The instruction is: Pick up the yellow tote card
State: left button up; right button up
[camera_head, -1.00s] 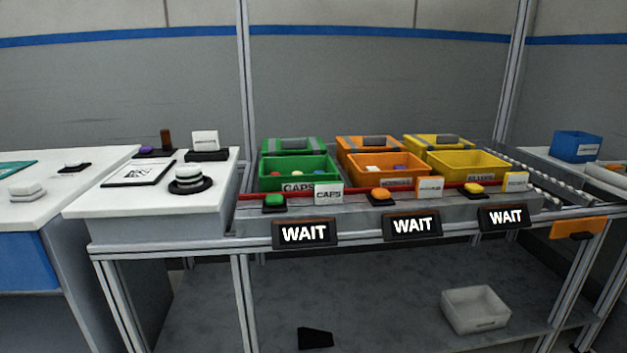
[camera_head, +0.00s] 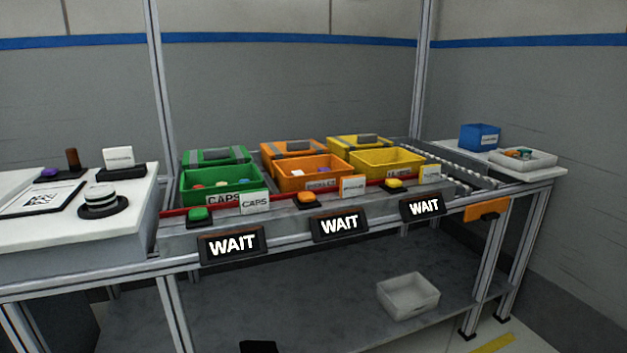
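The yellow tote card (camera_head: 430,173) is a small upright card with a yellow edge and print too small to read. It stands on the front ledge of the conveyor, at the front right of the yellow tote (camera_head: 387,163). A yellow button (camera_head: 393,185) on a dark base is just left of the card.
Green (camera_head: 222,186) and orange (camera_head: 311,174) totes stand left of the yellow one, with cards and buttons. WAIT displays (camera_head: 233,245) line the front rail. A blue bin (camera_head: 480,137) and white tray (camera_head: 523,159) stand right. A pale bin (camera_head: 408,296) sits below.

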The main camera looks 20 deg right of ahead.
aim_at(429, 174)
jog(key=z, duration=1.3)
